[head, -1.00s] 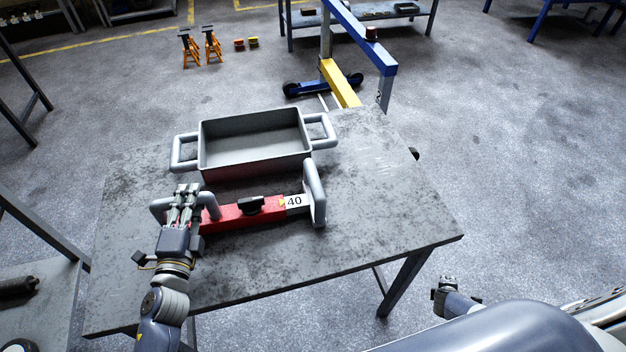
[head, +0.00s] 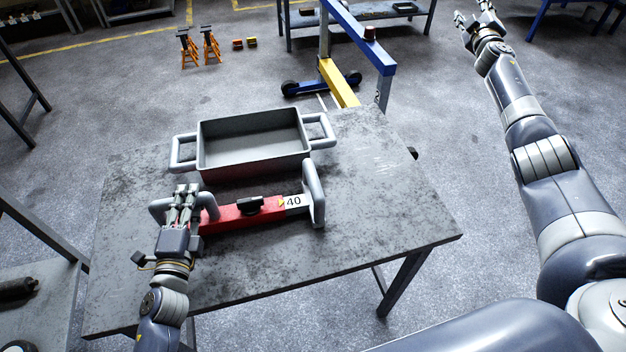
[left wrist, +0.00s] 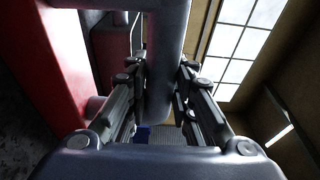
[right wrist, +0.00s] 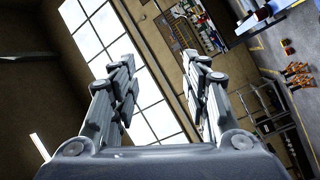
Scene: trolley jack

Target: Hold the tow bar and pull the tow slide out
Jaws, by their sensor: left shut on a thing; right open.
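The red tow bar (head: 231,216) lies on the table with a black knob (head: 250,206) on top. Its tow slide (head: 294,202), marked 40, shows a short length at the right end and carries an upright grey handle (head: 315,194). My left gripper (head: 186,190) is shut on the grey handle at the bar's left end. The left wrist view shows this grey handle (left wrist: 166,70) between the fingers, beside the red body (left wrist: 60,60). My right gripper (head: 474,12) is open and empty, raised far right of the table; its spread fingers show in the right wrist view (right wrist: 158,75).
A grey tray (head: 254,163) with two side handles stands behind the tow bar on the metal table (head: 380,210). The table's right part is clear. A blue and yellow hoist (head: 345,85) stands behind the table. Orange stands (head: 210,46) are on the floor at the back.

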